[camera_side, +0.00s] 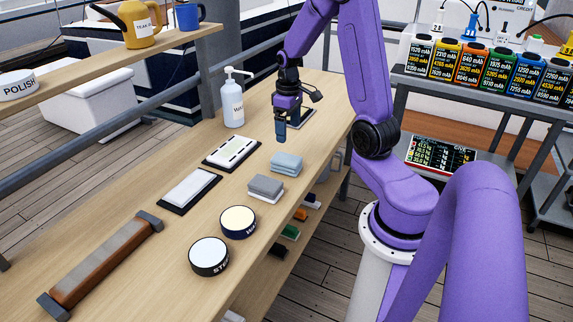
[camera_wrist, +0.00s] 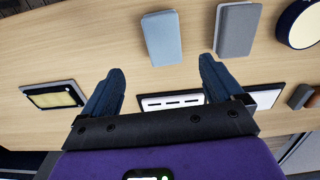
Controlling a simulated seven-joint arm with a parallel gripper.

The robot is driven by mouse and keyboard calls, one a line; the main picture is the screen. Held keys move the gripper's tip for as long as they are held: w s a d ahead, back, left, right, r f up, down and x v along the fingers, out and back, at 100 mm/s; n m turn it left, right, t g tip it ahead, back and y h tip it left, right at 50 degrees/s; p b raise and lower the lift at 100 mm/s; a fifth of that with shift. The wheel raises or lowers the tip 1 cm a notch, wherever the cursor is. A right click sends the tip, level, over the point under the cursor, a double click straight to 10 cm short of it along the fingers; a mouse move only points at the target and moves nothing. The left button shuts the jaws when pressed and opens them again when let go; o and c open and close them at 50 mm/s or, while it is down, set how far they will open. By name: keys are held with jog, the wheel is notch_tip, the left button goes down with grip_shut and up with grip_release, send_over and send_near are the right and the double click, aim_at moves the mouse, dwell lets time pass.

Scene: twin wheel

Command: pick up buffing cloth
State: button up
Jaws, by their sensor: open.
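Two folded cloths lie on the wooden bench; no label shows which is the buffing cloth. The light blue cloth (camera_side: 286,163) is a small stack, and the grey cloth (camera_side: 266,186) sits just nearer the camera, with a white layer under it. In the wrist view, the blue cloth (camera_wrist: 162,38) is ahead of the gap between the fingers and the grey cloth (camera_wrist: 237,30) is to its right. My gripper (camera_side: 281,137) is above the bench, behind the blue cloth and apart from it. Its blue fingers (camera_wrist: 161,68) are spread, with nothing held between them.
A white pump bottle (camera_side: 233,100) stands behind a dark-framed tray (camera_side: 232,152). A second flat block (camera_side: 189,190) and two round tins, one cream-topped (camera_side: 238,222) and one white-topped (camera_side: 209,256), lie nearer. A dark-framed pad (camera_side: 301,117) lies beyond my gripper.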

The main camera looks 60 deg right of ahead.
aim_at(289, 159)
notch_tip(289, 159, down, 7)
jog(key=shift+r, duration=0.1)
jog(key=f, duration=0.4)
jog(key=shift+s+a+f, duration=0.1)
jog(key=shift+s+a, duration=0.2)
jog(key=shift+f, duration=0.55)
jog(key=c, duration=1)
jog(key=shift+w+r, duration=0.1)
jog(key=shift+c, duration=0.2)
notch_tip(289, 159, up, 10)
jog(key=shift+f, duration=0.1)
